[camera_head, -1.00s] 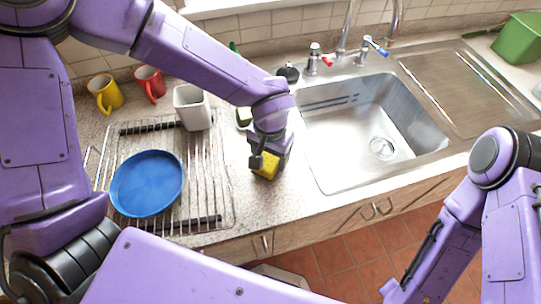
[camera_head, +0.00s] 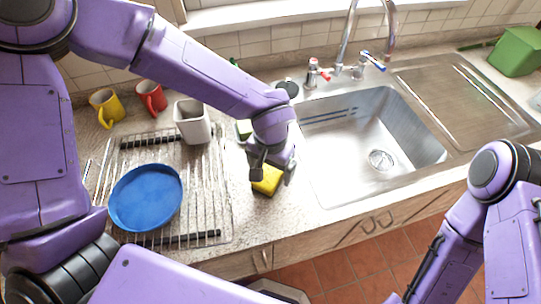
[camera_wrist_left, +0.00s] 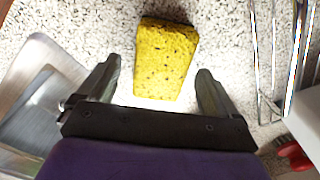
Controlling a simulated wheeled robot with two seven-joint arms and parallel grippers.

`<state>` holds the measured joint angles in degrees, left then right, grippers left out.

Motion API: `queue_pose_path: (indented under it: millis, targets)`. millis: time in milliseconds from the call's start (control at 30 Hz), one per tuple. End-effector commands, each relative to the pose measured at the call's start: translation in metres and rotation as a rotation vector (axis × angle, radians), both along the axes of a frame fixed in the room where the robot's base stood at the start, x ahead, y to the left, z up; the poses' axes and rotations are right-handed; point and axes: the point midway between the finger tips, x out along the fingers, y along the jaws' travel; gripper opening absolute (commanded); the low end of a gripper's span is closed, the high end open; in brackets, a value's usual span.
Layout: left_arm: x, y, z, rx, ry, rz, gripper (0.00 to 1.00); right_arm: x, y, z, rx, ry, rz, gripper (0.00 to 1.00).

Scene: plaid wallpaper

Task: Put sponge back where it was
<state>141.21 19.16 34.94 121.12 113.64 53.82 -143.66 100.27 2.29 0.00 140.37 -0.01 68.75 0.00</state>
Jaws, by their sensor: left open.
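A yellow sponge (camera_head: 267,180) lies on the speckled counter between the sink and the dish rack. My left gripper (camera_head: 272,172) is just above and behind it in the head view, partly covering it. In the left wrist view the sponge (camera_wrist_left: 166,60) shows ahead of the two spread fingers, roughly centred between them, with bare counter around it. The left gripper (camera_wrist_left: 158,88) is open and holds nothing. My right arm comes in at the right of the head view; its gripper is out of the picture.
A steel sink (camera_head: 375,140) is right of the sponge. A dish rack (camera_head: 205,210) with a blue plate (camera_head: 146,197) is left. A white cup (camera_head: 193,121), a red mug (camera_head: 151,97) and a yellow mug (camera_head: 106,107) stand behind. A green container (camera_head: 515,52) is far right.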

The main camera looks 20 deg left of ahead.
Motion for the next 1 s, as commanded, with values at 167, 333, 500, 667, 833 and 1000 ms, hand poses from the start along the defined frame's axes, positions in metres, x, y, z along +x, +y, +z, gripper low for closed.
queue_pose_path:
  millis: [167, 333, 500, 667, 833, 1000]
  targets:
    - [0.001, 0.0, 0.049, -0.005, -0.004, 0.002, 0.93, 0.0, 0.0, 0.0, 0.0, 0.0, 0.0, 0.0]
    - [0.001, 0.0, 0.084, -0.003, -0.003, 0.001, 0.93, 0.0, 0.0, 0.0, 0.0, 0.0, 0.0, 0.0]
    - [0.0, 0.0, 0.099, 0.0, 0.0, 0.001, 0.93, 0.0, 0.0, -0.001, 0.0, 0.0, 0.0, 0.0]
    - [0.0, 0.0, 0.101, 0.0, 0.0, 0.0, 0.93, 0.0, 0.0, -0.001, 0.0, 0.0, 0.0, 0.0]
    - [0.0, 0.0, 0.101, 0.0, 0.0, 0.0, 0.93, 0.0, 0.0, -0.001, 0.0, 0.0, 0.0, 0.0]
    - [0.0, 0.0, 0.1, 0.0, 0.0, 0.0, 0.93, 0.0, 0.0, -0.001, 0.0, 0.0, 0.0, 0.0]
